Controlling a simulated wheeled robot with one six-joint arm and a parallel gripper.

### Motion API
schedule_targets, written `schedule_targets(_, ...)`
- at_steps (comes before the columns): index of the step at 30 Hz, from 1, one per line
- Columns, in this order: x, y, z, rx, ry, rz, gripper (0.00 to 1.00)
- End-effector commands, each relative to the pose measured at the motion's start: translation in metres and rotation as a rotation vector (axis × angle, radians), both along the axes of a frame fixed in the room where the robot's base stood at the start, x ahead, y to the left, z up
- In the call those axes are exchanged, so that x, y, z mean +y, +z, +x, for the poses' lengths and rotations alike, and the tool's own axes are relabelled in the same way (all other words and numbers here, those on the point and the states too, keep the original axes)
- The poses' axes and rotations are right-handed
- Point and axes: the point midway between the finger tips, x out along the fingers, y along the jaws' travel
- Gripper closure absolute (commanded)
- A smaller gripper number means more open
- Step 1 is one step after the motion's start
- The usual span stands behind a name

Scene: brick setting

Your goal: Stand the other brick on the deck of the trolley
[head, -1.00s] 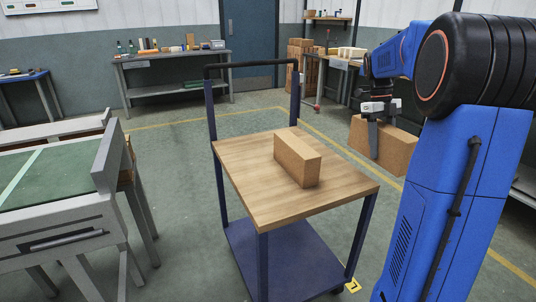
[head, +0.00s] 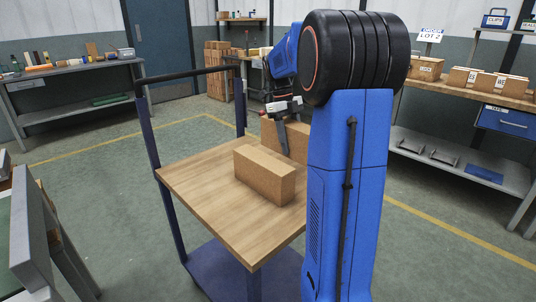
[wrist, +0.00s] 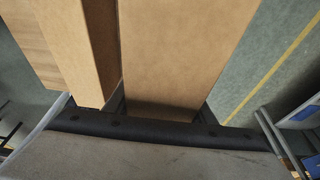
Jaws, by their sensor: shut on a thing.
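One brick-shaped tan block (head: 264,176) lies on the wooden deck (head: 215,203) of the trolley, near its middle right. My gripper (head: 284,148) is shut on the other tan brick (head: 299,143), at the deck's far right side, behind the first brick. One finger and my arm cover part of the held brick. In the wrist view the held brick (wrist: 180,50) fills the middle, between the jaws. The deck brick (wrist: 85,55) shows close to its left, with a strip of deck (wrist: 25,40) beyond. I cannot tell whether the held brick touches the deck.
The trolley has a dark upright handle (head: 190,74) at its far end and a lower shelf (head: 215,268). A bench with boxed bricks (head: 470,90) stands at the right, a workbench (head: 75,75) at the back left. A grey-sided table (head: 32,235) is near left. Floor around is clear.

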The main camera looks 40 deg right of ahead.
Motion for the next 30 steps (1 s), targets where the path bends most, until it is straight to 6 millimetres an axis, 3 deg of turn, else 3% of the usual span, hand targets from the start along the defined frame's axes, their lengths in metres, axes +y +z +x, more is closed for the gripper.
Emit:
schedule_targets(9,0.000,-0.040,0.000,0.000,0.000,0.000,1.00)
schedule_targets(17,0.000,-0.052,0.000,-0.001,0.000,-0.001,1.00)
schedule_targets(25,0.000,-0.080,0.000,0.000,0.000,0.000,1.00)
schedule_targets(30,0.000,-0.082,0.000,-0.002,-0.001,-0.001,1.00)
